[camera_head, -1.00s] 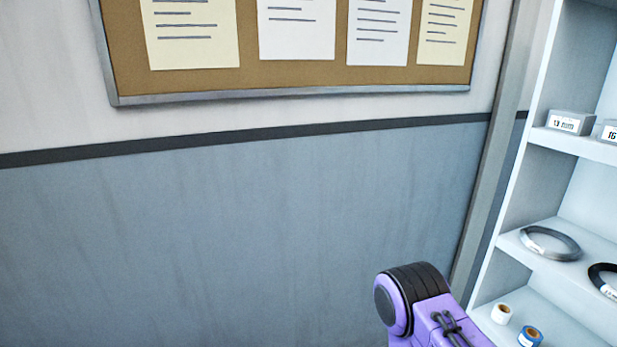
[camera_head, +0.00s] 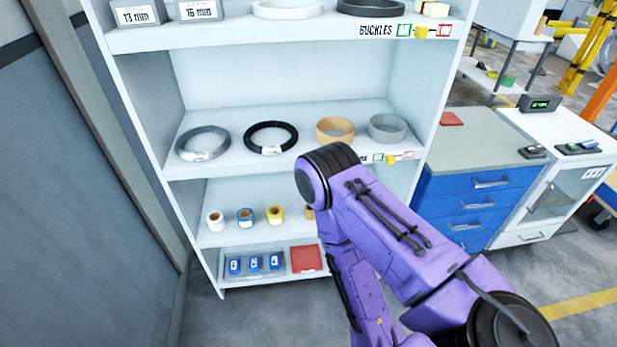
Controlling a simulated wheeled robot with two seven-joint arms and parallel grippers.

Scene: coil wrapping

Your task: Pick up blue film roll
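A small blue film roll (camera_head: 245,216) stands on a lower shelf of the white shelving unit, between a white roll (camera_head: 215,220) on its left and a yellow roll (camera_head: 275,214) on its right. Part of another, tan roll (camera_head: 310,212) shows at the edge of my purple arm, which hides what is behind it. The arm rises from the lower right and bends in front of the shelves. Neither my left nor my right gripper is in view.
The white shelving unit (camera_head: 145,140) holds wire and band coils above the rolls. Below them are blue items and a red box (camera_head: 306,259). A blue drawer cabinet (camera_head: 470,200) stands at right. A grey wall (camera_head: 85,190) closes the left side.

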